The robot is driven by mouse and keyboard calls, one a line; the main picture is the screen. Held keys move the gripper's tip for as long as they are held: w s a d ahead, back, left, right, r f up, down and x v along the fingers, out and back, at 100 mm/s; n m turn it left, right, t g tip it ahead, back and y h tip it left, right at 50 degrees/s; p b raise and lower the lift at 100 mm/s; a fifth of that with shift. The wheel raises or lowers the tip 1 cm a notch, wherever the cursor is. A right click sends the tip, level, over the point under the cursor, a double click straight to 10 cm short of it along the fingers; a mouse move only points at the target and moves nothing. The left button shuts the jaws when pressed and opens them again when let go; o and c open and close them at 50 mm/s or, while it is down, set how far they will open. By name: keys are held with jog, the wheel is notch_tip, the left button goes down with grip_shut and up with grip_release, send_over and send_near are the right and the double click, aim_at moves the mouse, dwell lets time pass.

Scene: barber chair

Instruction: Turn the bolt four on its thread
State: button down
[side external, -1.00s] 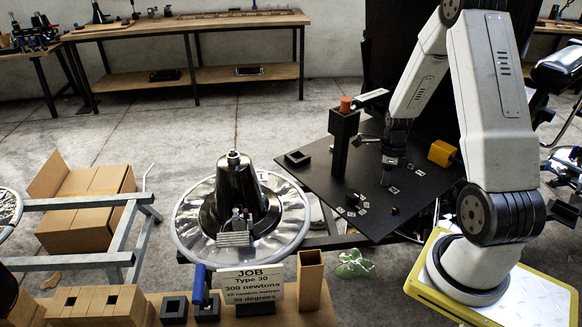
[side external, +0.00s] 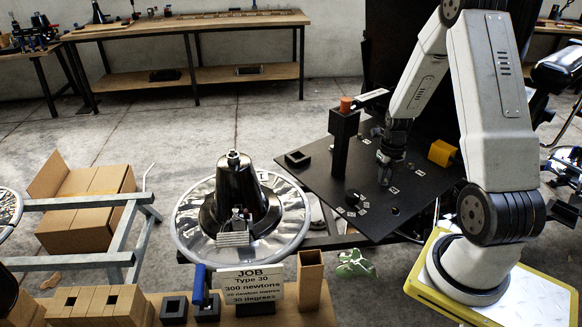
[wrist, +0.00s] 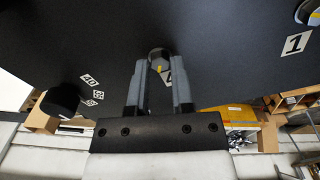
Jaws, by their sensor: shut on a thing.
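In the wrist view a round dark bolt head (wrist: 158,58) with a yellow mark sits between the fingertips of my gripper (wrist: 160,72). A white label (wrist: 168,77) beside it is partly hidden and seems to read 4. My gripper is shut on this bolt. In the side external view my gripper (side external: 385,178) points down at the black plate (side external: 325,190), and its tips are at the plate's surface. The bolt itself is too small and too hidden by my gripper to make out there.
In the wrist view another bolt head (wrist: 309,11) stands beside a label reading 1 (wrist: 296,43). A black knob (wrist: 62,99) stands near small labels at left. A black post (side external: 343,145) with an orange top and a yellow block (side external: 442,152) stand on the plate.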

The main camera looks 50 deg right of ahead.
jog(key=shift+m, duration=0.5)
jog(key=c, duration=0.5)
grip_release()
jog(key=shift+r, duration=0.1)
jog(key=shift+r, duration=0.8)
jog(key=s+a+r, duration=0.8)
jog(key=s+r, duration=0.3)
jog(key=shift+a, duration=0.25)
